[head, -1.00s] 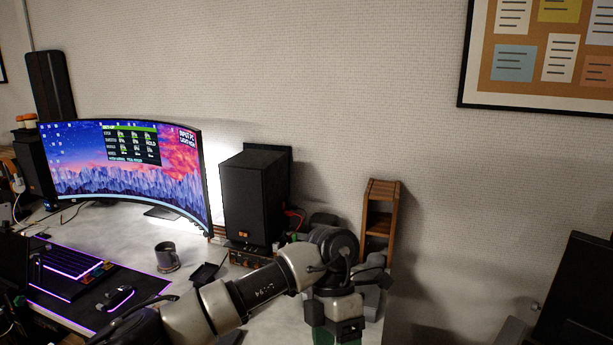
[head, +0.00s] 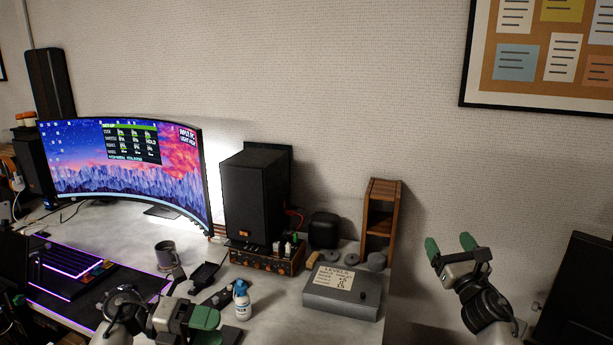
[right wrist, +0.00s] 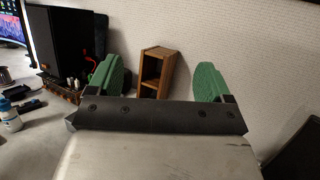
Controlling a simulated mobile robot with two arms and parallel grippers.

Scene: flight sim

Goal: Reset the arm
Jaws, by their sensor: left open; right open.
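My left gripper (head: 207,326), with green fingertips, is at the bottom of the head view, low in front of the desk items and left of the white and blue bottle (head: 242,300). It is open and no object shows in it. My right gripper (head: 450,245) is at the right of the head view, clear of the desk's right end, with its two green fingers apart and pointing up. In the right wrist view its fingers (right wrist: 157,80) are spread wide with nothing between them; the wooden shelf shows behind the gap.
A grey box labelled LEVELS (head: 341,290) lies near the desk's right end, with a wooden shelf (head: 380,220) behind it. A black speaker (head: 250,200), an amplifier (head: 265,262), a mug (head: 166,254) and a curved monitor (head: 125,170) stand further left.

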